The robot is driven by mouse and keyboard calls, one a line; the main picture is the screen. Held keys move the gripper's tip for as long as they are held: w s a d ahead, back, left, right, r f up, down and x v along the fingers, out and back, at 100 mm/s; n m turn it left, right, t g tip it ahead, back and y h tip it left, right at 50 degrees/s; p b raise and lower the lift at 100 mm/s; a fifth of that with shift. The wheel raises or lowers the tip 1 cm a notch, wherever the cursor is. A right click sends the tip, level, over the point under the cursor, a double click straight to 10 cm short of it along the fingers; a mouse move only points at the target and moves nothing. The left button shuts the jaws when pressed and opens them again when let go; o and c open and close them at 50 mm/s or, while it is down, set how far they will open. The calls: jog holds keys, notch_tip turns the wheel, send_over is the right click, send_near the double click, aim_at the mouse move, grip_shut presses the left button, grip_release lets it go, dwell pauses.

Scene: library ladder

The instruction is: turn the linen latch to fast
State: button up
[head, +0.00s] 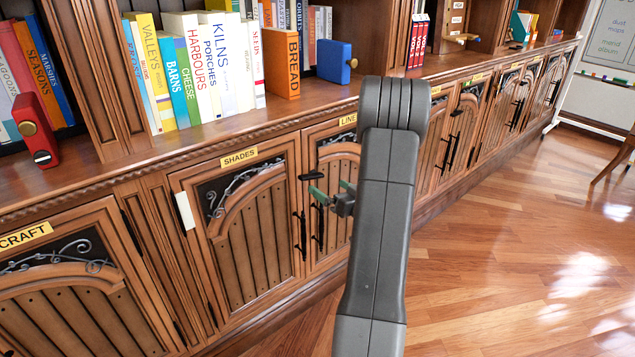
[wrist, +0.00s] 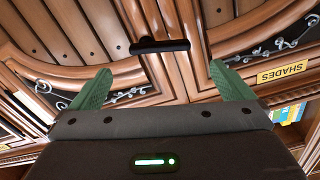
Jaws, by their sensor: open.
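The linen latch (head: 311,176) is a small black bar on the wood between the shades door (head: 245,225) and the linen door (head: 333,215). In the wrist view the latch (wrist: 160,46) lies nearly level across the picture, with a small raised knob near its left end. My gripper (head: 332,191) has green fingers, held apart with nothing between them. In the wrist view my gripper's fingertips (wrist: 160,76) stand either side of the latch's line but short of it, not touching. My arm hides part of the linen door and its label (head: 348,120).
Black pull handles (head: 300,232) hang on the doors below the latch. The shelf edge above holds books, a blue block (head: 336,62) and a red block (head: 36,130). The wooden floor (head: 500,270) at right is clear.

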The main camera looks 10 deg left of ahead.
aim_at(314, 177)
jog(key=b+x, duration=0.1)
jog(key=x, duration=0.5)
jog(key=shift+w+a, duration=0.2)
jog(key=shift+a, duration=0.1)
